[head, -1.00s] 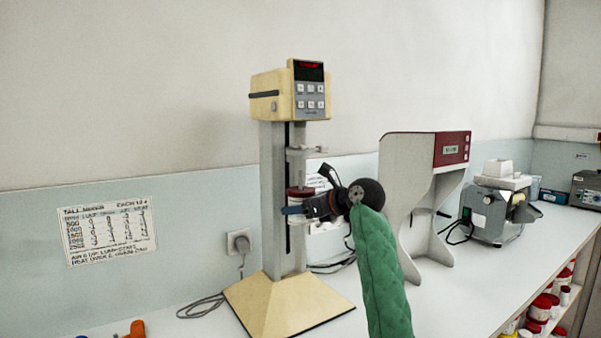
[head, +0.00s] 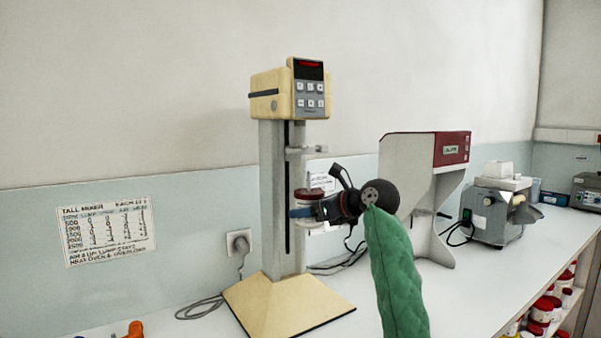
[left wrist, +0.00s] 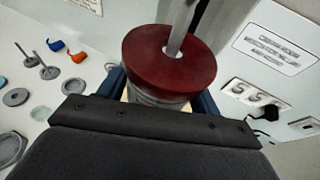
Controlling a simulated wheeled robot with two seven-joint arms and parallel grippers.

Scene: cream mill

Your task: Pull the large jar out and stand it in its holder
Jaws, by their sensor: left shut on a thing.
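The large jar (head: 309,195) has a dark red lid and a pale body. It is up off the bench in front of the column of the cream mixer (head: 271,200). My left gripper (head: 303,212) is shut on it, with blue fingers on either side. In the left wrist view the jar's lid (left wrist: 165,68) has a pale central hole, and a grey shaft (left wrist: 182,25) shows at that hole. I cannot tell whether the shaft is still inside the jar. I cannot make out the jar's holder. My right gripper is not in view.
A grey and red machine (head: 430,190) and a grey mill (head: 495,215) stand to the right. Small metal discs and orange and blue items (left wrist: 76,57) lie on the bench. A power socket (head: 239,242) and a written sign (head: 109,232) are on the wall.

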